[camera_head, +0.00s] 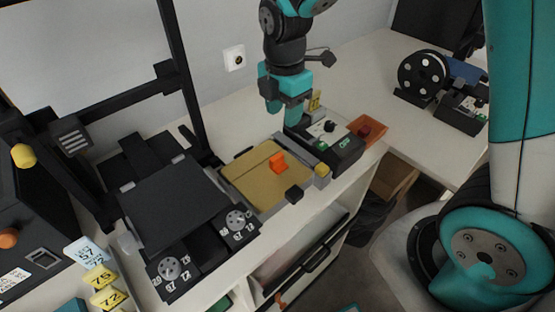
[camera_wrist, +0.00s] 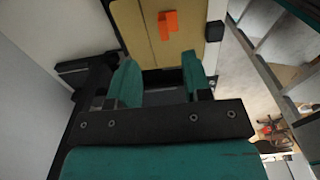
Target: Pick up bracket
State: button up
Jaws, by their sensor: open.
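The bracket (camera_head: 278,164) is a small orange piece that looks L-shaped. It rests on the gold plate (camera_head: 248,182) of a small printer on the table. In the wrist view, the bracket (camera_wrist: 167,22) lies on the gold plate (camera_wrist: 140,48), ahead of my fingers at the top of the picture. My gripper (camera_head: 283,108) has teal fingers and hangs behind the plate, apart from the bracket. In the wrist view, my gripper (camera_wrist: 161,78) is open, with nothing between its two fingers.
A larger black printer (camera_head: 172,205) with a tall frame stands left of the plate. A black control box (camera_head: 332,142) sits right of it, with an orange tray (camera_head: 368,132) beyond. Spool equipment (camera_head: 424,76) stands at back right.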

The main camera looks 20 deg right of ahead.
jog(key=p, duration=0.1)
send_over(281, 153)
jog(key=f, duration=0.7)
jog(key=shift+d, duration=0.25)
jog(key=shift+s+a+f+p, duration=0.15)
jog(key=shift+f+p, duration=0.3)
jog(key=shift+f, duration=0.9)
jog(key=shift+w+a+f+p, duration=0.1)
jog(key=shift+f+p, duration=0.35)
jog(key=shift+f, duration=0.85)
jog(key=shift+c, duration=0.4)
grip_shut()
